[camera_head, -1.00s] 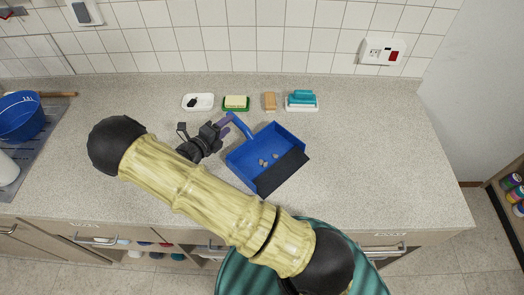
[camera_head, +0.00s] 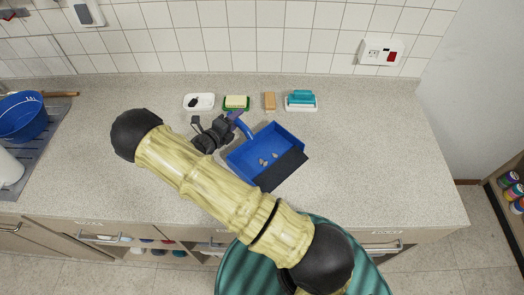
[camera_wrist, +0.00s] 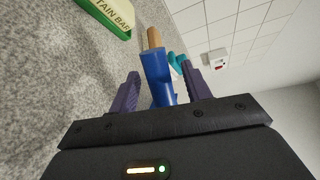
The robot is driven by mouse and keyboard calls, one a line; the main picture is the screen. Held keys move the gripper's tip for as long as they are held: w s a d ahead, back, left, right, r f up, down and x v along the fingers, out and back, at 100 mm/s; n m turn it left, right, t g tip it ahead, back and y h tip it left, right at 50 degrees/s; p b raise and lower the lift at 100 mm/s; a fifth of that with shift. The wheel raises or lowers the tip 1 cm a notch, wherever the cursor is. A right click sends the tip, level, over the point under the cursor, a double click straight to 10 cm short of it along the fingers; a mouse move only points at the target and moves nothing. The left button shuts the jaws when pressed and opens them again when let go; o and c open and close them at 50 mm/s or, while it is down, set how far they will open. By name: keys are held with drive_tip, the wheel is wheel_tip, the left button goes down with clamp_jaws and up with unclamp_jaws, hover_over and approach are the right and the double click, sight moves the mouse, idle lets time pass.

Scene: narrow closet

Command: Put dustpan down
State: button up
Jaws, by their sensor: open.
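The blue dustpan (camera_head: 250,158) lies on the counter, its dark front lip toward the lower right and several small pale bits in its tray. Its blue handle (camera_head: 243,126) points to the upper left, and it also shows in the wrist view (camera_wrist: 158,75). My gripper (camera_head: 234,117) is at the handle's end. In the wrist view my gripper (camera_wrist: 161,88) is open, with one purple finger on each side of the handle and gaps showing between. My arm crosses in front of the counter's near part.
Along the back of the grey counter (camera_head: 380,150) stand a white dish (camera_head: 199,106), a green stain bar (camera_head: 236,103), a tan block (camera_head: 270,101) and a teal brush (camera_head: 301,98). A blue bowl (camera_head: 22,118) is at far left. The right side is clear.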

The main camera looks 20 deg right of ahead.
clamp_jaws()
wheel_tip(320, 180, up, 10)
drive_tip(key=shift+r+b, duration=0.1)
drive_tip(key=shift+b, duration=0.9)
idle(0.4)
